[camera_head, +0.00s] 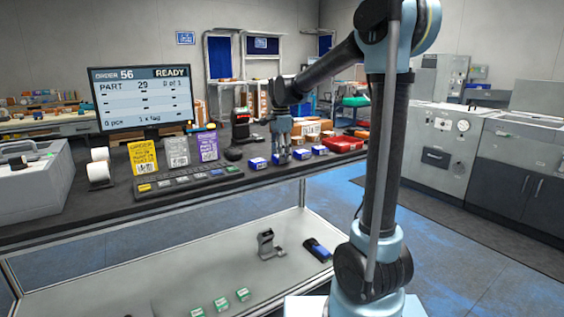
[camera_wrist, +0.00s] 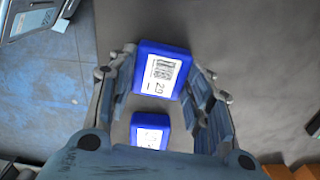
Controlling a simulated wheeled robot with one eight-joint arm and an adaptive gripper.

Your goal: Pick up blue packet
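A blue packet (camera_wrist: 162,70) with a white barcode label reading 29 sits between the two fingers of my gripper (camera_wrist: 163,75) in the wrist view. The fingers lie close along its left and right sides; whether they press on it I cannot tell. A second blue packet (camera_wrist: 150,131) shows below it, partly hidden by my gripper's body. In the head view my gripper (camera_head: 283,154) points down at the dark counter. Blue packets stand to its left (camera_head: 257,163), at its fingers (camera_head: 277,160), and to its right (camera_head: 302,154) (camera_head: 320,150).
A keyboard (camera_head: 188,180), yellow, grey and purple cards (camera_head: 208,147), and a monitor (camera_head: 141,98) stand left. The monitor reads PART 29, 0 of 1. A glass-like lower shelf (camera_head: 170,262) holds small items.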

